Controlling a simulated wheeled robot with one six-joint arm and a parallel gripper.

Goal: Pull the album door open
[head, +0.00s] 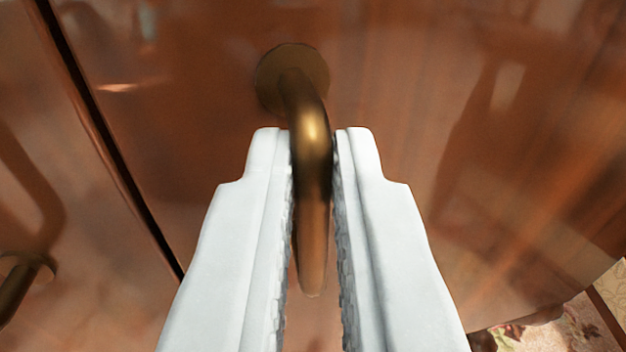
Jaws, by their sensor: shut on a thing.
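The glossy brown wooden door (420,90) fills most of the head view. A curved brass handle (312,150) stands out from it on a round base plate at the upper middle. My gripper (314,150) has its two white fingers on either side of the handle and is shut on it. The handle's free end hangs down between the fingers. A dark gap (110,150) runs along the door's left edge. The lower end of the handle's mounting, if there is one, is not visible.
Left of the gap is another brown panel (60,120) with its own brass handle (22,285) at the far left edge. Floral-patterned fabric or paper (570,325) shows at the bottom right, beyond the door's edge.

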